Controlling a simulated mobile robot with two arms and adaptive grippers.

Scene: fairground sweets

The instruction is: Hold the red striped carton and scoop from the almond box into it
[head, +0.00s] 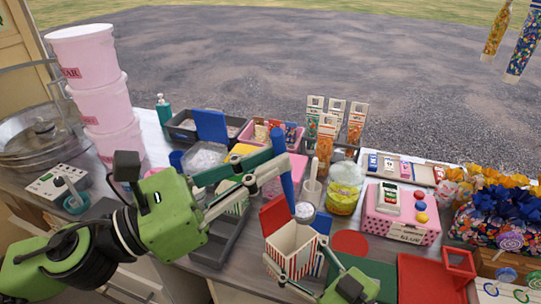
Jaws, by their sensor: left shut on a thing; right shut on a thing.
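My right gripper (301,263) is shut on the carton, coming from the lower right. My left gripper (281,163) is shut on the blue handle of a scoop (283,148). The scoop hangs handle up, with its small metal bowl over the carton's far right side. The bowl's contents are too small to tell. I cannot tell which bin is the almond box.
A tub of white stuff (206,157) and a dark tray (213,248) lie left of the carton. A yellow-filled jar (343,189), a pink cash box (401,218) and a red tray (428,280) are to the right. Pink buckets (100,100) are stacked at far left.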

